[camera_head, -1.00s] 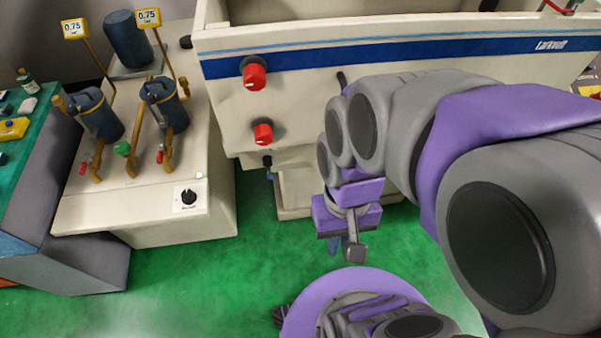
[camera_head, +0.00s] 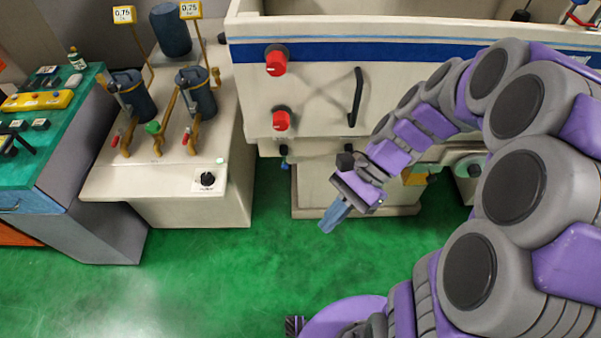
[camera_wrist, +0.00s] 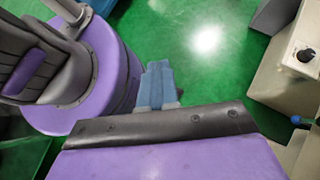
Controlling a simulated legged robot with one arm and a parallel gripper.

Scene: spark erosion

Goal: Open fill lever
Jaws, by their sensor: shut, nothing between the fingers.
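No part is clearly labelled as the fill lever. Candidates are the upper red knob (camera_head: 276,62) and lower red knob (camera_head: 281,120) on the white tank's front, and a small blue-ended fitting (camera_head: 284,164) below them. The blue end also shows at the right of the wrist view (camera_wrist: 296,119). My gripper (camera_head: 330,222) is in front of the tank's base, right of and below these parts, pointing down and left. Its blue fingers are together and empty. In the wrist view, my gripper (camera_wrist: 157,72) is over green floor, touching nothing.
The white tank (camera_head: 330,85) has a black bar handle (camera_head: 356,97). Left stands a white filter unit (camera_head: 160,195) with dark canisters, a green-knobbed valve (camera_head: 153,127) and a black dial (camera_head: 207,178). A green-topped bench (camera_head: 60,130) is far left. Green floor in front is clear.

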